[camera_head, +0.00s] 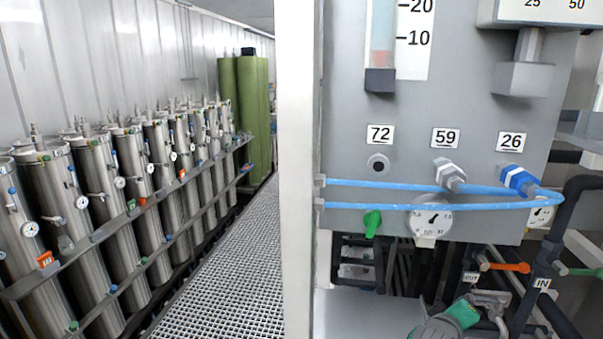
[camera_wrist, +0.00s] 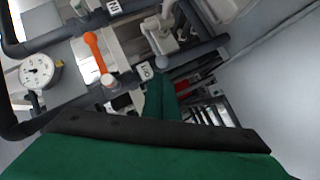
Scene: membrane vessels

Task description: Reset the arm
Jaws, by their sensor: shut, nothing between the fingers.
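My gripper (camera_wrist: 160,84) shows in the wrist view as narrow green fingers beyond a black bar and a wide green body at the bottom. The fingers are together and hold nothing. They point toward pipes and an orange-handled valve (camera_wrist: 95,52), which lies to their left. In the head view, a green and grey part of my arm (camera_head: 455,319) shows at the bottom right, below the grey panel (camera_head: 345,150). The fingers cannot be made out there.
Blue tubing (camera_head: 400,204) crosses the panel above my arm. Dark pipes and the orange valve handle (camera_head: 508,267) lie close to its right. A white post (camera_head: 296,170) stands left of the panel. Steel vessels (camera_head: 100,190) line the left wall; the grated walkway (camera_head: 235,260) is clear.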

